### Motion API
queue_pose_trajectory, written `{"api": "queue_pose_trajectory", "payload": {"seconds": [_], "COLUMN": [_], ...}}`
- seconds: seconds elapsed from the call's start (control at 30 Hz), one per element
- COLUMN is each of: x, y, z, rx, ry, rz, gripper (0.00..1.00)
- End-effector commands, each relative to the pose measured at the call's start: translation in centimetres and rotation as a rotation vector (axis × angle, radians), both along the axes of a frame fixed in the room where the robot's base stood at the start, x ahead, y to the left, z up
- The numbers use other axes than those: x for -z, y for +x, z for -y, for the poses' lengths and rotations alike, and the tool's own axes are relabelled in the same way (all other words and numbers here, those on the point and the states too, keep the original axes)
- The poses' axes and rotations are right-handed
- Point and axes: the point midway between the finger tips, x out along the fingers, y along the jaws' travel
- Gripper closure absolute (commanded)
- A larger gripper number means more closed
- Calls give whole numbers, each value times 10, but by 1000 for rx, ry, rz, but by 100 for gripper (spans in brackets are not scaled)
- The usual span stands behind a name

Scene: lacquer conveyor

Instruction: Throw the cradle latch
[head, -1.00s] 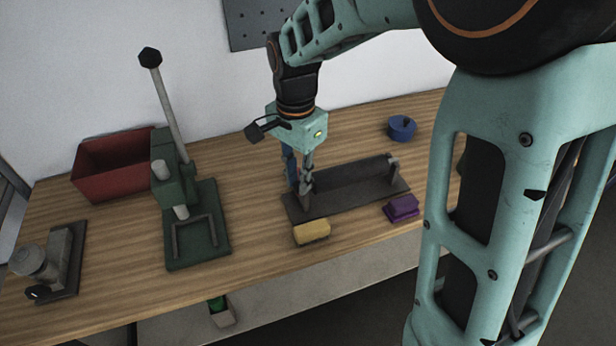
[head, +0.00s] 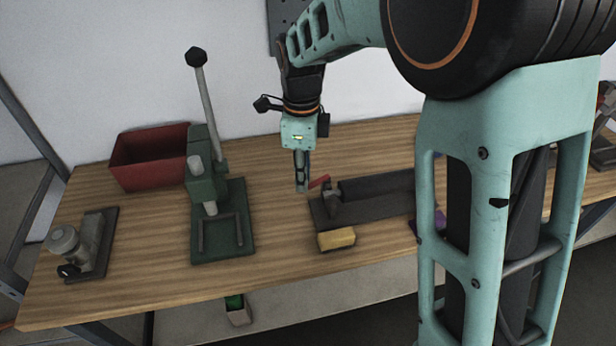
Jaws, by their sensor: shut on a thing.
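The cradle (head: 372,207) is a dark grey plate with a long dark block on it and a small grey post at its left end. Its right end is hidden behind my arm. The fingers hide the grip itself.
A yellow block (head: 337,239) lies in front of the cradle. A green lever press (head: 223,248) and red bin (head: 150,158) stand left. A grey device (head: 93,245) is far left. Bare wood (head: 275,210) lies between press and cradle. My arm blocks the right side.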

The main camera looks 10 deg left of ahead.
Motion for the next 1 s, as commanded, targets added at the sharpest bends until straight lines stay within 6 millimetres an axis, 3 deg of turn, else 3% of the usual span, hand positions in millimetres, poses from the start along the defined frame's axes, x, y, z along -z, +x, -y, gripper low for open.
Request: {"api": "queue_pose_trajectory", "payload": {"seconds": [0.3,0.87,0.9,1.0], "x": [-1,-1,-2,-1], "y": [8,10,10,10], "z": [-6,-7,-7,-7], "rx": [132,163,163,162], "ry": [2,3,3,3], "rz": [3,4,4,4], "gripper": [100,100,81,70]}}
